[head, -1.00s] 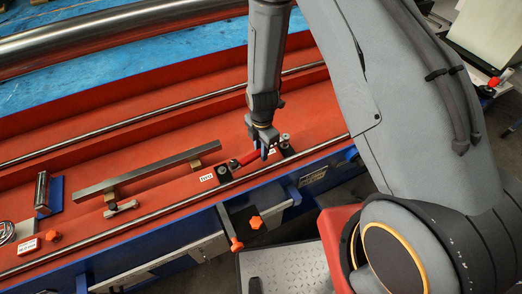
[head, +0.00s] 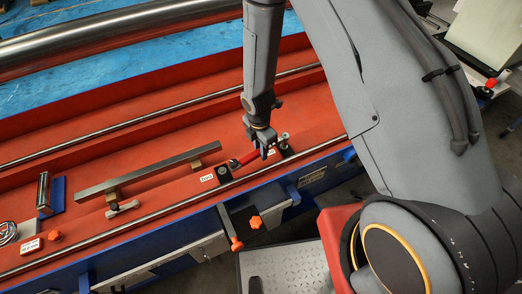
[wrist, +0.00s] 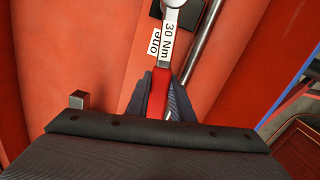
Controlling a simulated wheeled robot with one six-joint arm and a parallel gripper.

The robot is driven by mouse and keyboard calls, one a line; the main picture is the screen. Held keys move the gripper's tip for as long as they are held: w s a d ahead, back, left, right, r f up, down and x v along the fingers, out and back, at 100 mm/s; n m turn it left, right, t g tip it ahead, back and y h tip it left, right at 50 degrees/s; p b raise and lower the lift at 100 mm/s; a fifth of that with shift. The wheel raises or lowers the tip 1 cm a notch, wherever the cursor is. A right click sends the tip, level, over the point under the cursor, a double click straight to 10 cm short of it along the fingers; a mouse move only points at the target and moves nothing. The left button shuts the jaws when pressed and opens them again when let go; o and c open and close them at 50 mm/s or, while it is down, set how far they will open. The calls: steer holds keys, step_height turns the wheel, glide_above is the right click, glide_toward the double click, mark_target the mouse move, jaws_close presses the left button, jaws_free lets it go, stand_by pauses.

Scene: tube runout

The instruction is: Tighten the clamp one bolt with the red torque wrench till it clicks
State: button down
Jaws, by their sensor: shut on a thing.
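The red torque wrench (head: 247,157) lies low over the red bench in the head view. My gripper (head: 263,152) is shut on its red handle, which also shows between the fingers in the wrist view (wrist: 157,98). The wrench's silver head (wrist: 172,5), with a "30 Nm" label on its shank, is at the top edge over a dark clamp block (wrist: 156,10). A white tag reading "one" (wrist: 154,42) is beside it. In the head view this clamp block (head: 284,146) stands just right of my gripper. The bolt under the wrench head is hidden.
A second dark block (head: 223,173) with a white tag stands to the left. A long grey bar (head: 145,172) lies on supports farther left. A steel rod (head: 100,245) runs along the bench front. Orange knobs (head: 255,222) stick out below the front edge.

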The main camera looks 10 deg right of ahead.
steer(key=shift+r+p, duration=0.4)
steer(key=shift+p, duration=0.05)
stand_by(0.6)
step_height(320, 180, up, 5)
steer(key=p, duration=0.4)
steer(key=shift+w, duration=0.1)
